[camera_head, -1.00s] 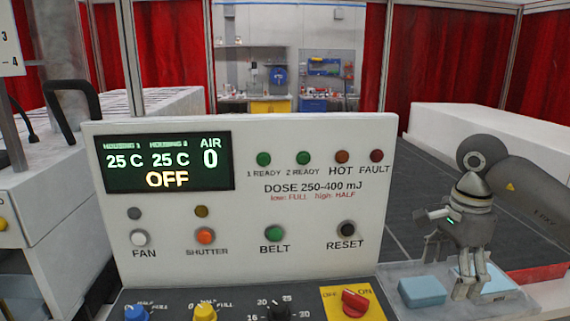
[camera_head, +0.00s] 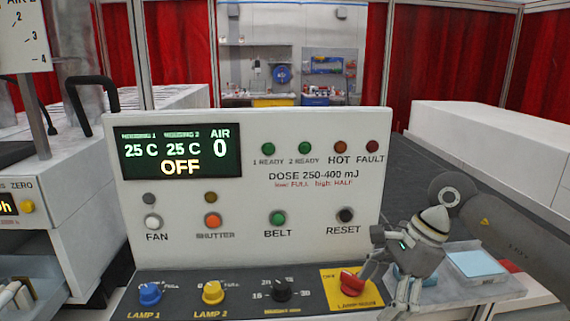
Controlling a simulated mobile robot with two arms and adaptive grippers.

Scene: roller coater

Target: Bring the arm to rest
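My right gripper (camera_head: 388,290) is in front of the panel's lower right corner. Its grey fingers are spread and hold nothing that I can see. One finger is close beside the red OFF/ON knob (camera_head: 350,283); I cannot tell whether it touches. The forearm reaches back to the right edge. The control panel (camera_head: 300,235) display (camera_head: 180,152) reads 25 C, 25 C, AIR 0 and OFF.
A blue pad (camera_head: 476,264) lies on a tray (camera_head: 500,291) right of the panel. Lamp knobs in blue (camera_head: 149,293) and yellow (camera_head: 213,292) line the lower console. A white machine (camera_head: 70,190) stands left; a white block (camera_head: 490,150) stands right.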

